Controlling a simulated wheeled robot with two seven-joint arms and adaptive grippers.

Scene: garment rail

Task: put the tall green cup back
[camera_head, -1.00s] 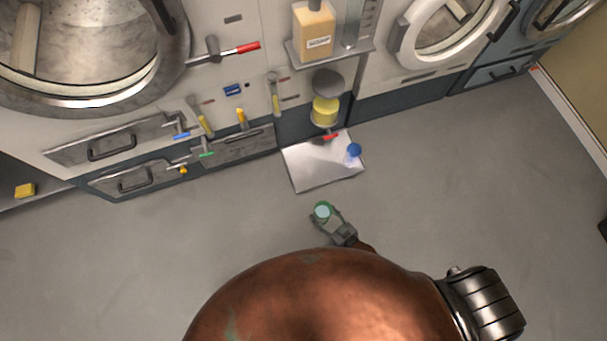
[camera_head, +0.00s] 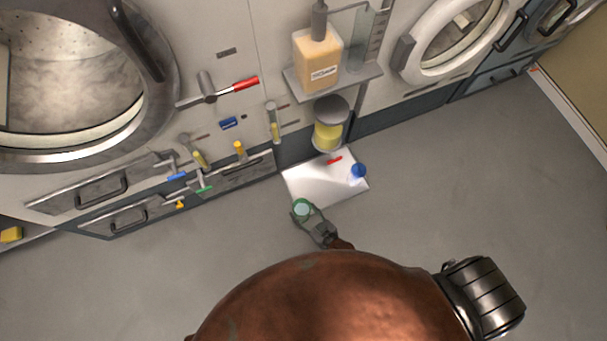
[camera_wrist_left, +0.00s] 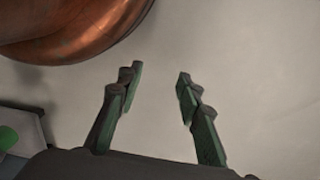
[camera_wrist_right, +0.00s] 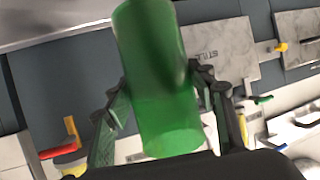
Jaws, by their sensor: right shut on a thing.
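The tall green cup (camera_wrist_right: 165,85) is between the fingers of my right gripper (camera_wrist_right: 163,100), which is shut on it. In the head view the cup (camera_head: 301,209) shows from above as a green rim with a pale inside. My right gripper (camera_head: 311,219) holds it by the near left corner of the white tray (camera_head: 315,188). Whether the cup is above the tray or just beside it, I cannot tell. My left gripper (camera_wrist_left: 158,85) is open and empty in the left wrist view. It does not show in the head view.
A blue item (camera_head: 358,171) and a red item (camera_head: 334,160) are on the tray. A soap bottle (camera_head: 318,60) stands on a wall shelf behind. A yellow container (camera_head: 329,130) is below it. Several coloured valves line the machine front. The floor in front is clear.

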